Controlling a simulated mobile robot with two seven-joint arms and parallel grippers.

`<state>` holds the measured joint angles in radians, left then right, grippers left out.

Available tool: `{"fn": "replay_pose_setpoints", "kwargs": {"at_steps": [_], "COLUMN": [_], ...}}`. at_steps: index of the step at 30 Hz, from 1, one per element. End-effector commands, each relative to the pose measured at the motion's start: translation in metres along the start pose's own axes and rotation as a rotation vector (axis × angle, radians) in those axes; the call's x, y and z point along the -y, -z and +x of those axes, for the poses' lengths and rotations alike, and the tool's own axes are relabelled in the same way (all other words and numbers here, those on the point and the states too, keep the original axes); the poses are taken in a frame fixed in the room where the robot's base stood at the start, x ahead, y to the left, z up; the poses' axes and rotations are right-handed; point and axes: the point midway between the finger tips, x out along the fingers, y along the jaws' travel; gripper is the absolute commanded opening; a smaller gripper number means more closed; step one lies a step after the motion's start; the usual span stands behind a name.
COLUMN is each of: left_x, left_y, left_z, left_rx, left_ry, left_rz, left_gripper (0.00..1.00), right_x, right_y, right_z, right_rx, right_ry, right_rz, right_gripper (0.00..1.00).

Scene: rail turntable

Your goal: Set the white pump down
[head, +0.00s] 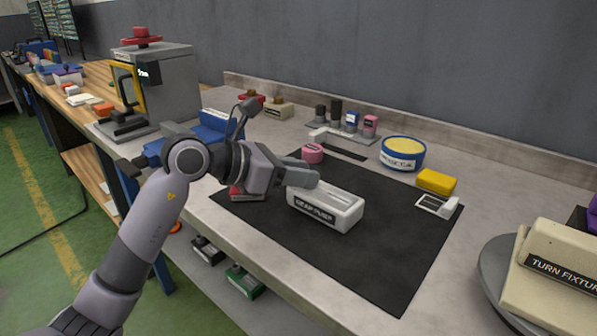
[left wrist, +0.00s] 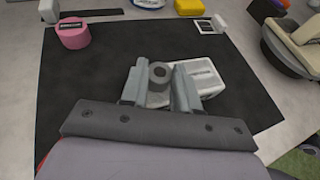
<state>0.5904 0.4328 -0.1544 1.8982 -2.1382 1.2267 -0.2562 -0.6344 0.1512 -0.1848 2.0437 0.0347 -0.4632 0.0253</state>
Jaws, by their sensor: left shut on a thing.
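The white pump (head: 338,212), a block with a dark label on its front, is over the black mat (head: 395,255), on it or just above; I cannot tell which. My left gripper (head: 303,180) reaches in from the left and is shut on the pump's left end. In the left wrist view the gripper fingers (left wrist: 158,88) close around a grey round part, with the white body of the pump (left wrist: 207,78) to the right. The fingers hide part of the pump. My right gripper is not in view.
On or near the mat's far edge are a pink piece (head: 312,153), a yellow block (head: 436,182) and a blue-yellow round tin (head: 403,152). A turntable with a cream fixture (head: 560,255) stands at right. The mat's front and right parts are clear.

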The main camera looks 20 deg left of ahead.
Motion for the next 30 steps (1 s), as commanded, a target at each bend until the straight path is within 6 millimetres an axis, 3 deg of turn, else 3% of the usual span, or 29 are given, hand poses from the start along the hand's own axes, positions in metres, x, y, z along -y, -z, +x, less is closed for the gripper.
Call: {"fn": "replay_pose_setpoints", "kwargs": {"at_steps": [3,4,6,17,20,30], "left_x": [0.000,0.000,0.000,0.000,-0.001,-0.001], "left_y": [0.001,0.003,0.002,-0.002,0.000,0.001], "left_z": [0.001,0.001,0.001,-0.001,-0.013,-0.082], "left_rx": [0.006,-0.001,-0.001,0.000,-0.002,-0.003], "left_ry": [-0.001,0.000,0.000,0.001,-0.002,-0.004], "left_rz": [0.001,0.000,0.000,0.000,0.000,0.002], "left_gripper": [0.00,0.40,0.56,0.56,0.56,0.56], "right_x": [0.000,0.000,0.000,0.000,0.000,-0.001], "right_y": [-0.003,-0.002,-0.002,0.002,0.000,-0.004], "right_z": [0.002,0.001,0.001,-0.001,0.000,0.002], "right_rx": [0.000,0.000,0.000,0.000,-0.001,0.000], "right_ry": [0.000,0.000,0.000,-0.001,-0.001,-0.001], "right_rz": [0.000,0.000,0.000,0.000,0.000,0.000], "right_gripper": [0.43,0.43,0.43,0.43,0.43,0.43]}}
